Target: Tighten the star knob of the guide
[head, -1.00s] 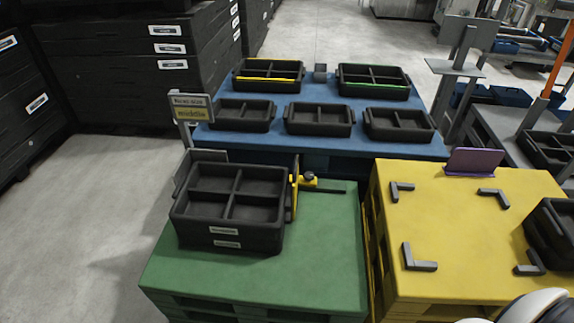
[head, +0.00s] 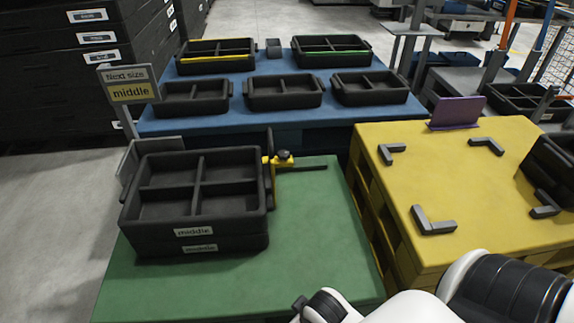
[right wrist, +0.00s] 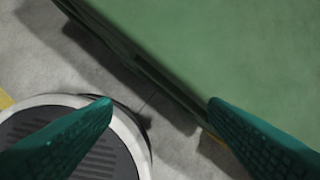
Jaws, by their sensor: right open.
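The guide (head: 269,180) is a yellow upright piece with a dark plate, standing against the right side of the stacked black crates on the green pallet. A dark star knob (head: 285,154) sits on top of its yellow block, and a dark bar runs out to the right. My right arm enters the head view at the lower right, well in front of the knob; its fingertips are not visible there. In the right wrist view my right gripper (right wrist: 160,102) is open and empty, its teal fingers apart above the green pallet's edge. My left gripper is not in view.
The black crates (head: 195,216) labelled "middle" stand on the green pallet (head: 315,225). A yellow pallet (head: 470,180) with grey corner brackets is at the right. A blue table (head: 235,118) with several black trays lies behind. A "Next size middle" sign (head: 128,84) stands at the left.

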